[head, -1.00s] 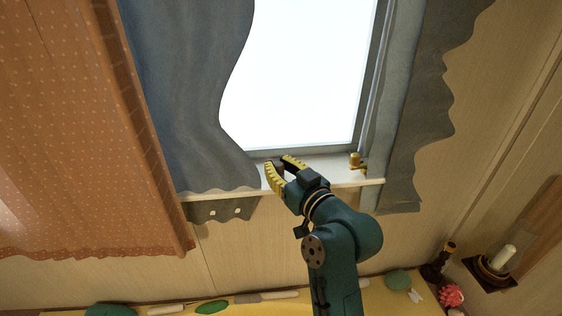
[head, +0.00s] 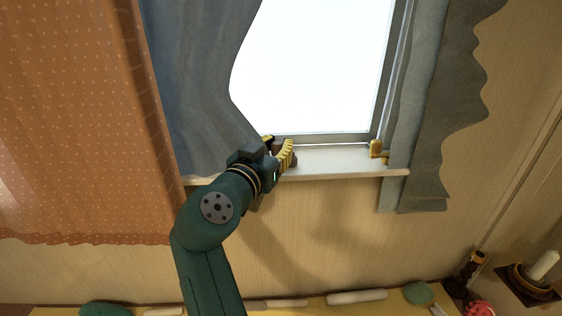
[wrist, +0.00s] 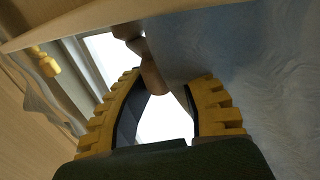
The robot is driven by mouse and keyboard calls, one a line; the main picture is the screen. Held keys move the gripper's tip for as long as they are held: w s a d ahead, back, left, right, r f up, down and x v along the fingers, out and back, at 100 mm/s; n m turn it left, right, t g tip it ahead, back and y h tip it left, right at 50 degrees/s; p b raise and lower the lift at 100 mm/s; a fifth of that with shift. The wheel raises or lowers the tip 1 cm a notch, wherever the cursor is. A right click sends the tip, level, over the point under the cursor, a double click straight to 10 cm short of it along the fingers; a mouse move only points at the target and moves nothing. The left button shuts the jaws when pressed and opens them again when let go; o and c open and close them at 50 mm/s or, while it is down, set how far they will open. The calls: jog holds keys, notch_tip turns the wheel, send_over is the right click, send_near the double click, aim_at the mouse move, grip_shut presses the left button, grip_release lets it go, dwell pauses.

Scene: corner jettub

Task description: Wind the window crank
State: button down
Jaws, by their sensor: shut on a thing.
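The window crank (wrist: 152,78) shows in the wrist view as a brown, jointed piece with a rounded knob between my fingertips. My gripper (wrist: 170,80), with yellow ribbed fingers, is shut on this knob, with a wedge of bright window behind it. In the head view my gripper (head: 281,150) is at the left end of the bare sill, by the blue curtain's lower edge. The fingers hide most of the crank there. The bright window (head: 315,70) stands above the sill.
The blue curtain (head: 195,85) hangs close beside my gripper and fills the right of the wrist view. A brass fitting (head: 377,149) stands at the sill's right end (head: 340,160). A grey curtain (head: 440,120) hangs at right. A candle (head: 543,265) stands lower right.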

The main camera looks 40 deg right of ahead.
jog(key=m+g, duration=0.1)
jog(key=w+m+g+h+p, duration=0.1)
jog(key=g, duration=0.1)
jog(key=shift+m+g+p, duration=0.3)
jog(key=shift+m+g, duration=0.2)
jog(key=shift+g, duration=0.2)
jog(key=shift+w+d+f+g+h, duration=0.1)
jog(key=shift+f+g+h, duration=0.1)
jog(key=shift+g+h, duration=0.1)
jog(key=c, duration=0.8)
grip_release()
jog(key=shift+r, duration=0.1)
jog(key=shift+c, duration=0.2)
jog(key=s+a, duration=0.2)
jog(key=a, duration=1)
